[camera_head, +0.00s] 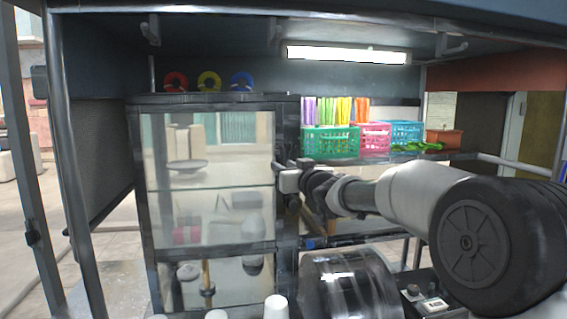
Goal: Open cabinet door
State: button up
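The cabinet (140,240) is a dark-framed case with glass panes and shelves, left of centre in the head view. Its glass door (225,165) appears closed. Several items show through or reflect in the glass. My gripper (279,170) reaches in from the right at the end of my arm. Its tip is at the right edge of the door frame, about mid-upper height. Whether it touches the frame or a handle there cannot be made out. The fingers are small and dark, so their opening is unclear. No handle is clearly visible; my gripper may hide it.
Green (330,141), pink (371,138) and blue (405,133) baskets stand on a shelf right of the cabinet. Three coloured rings sit on the cabinet top. A metal drum (345,287) and white cups (276,307) are below. A metal post (68,150) stands at left.

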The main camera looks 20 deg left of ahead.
jog(key=shift+x, duration=1.1)
grip_shut()
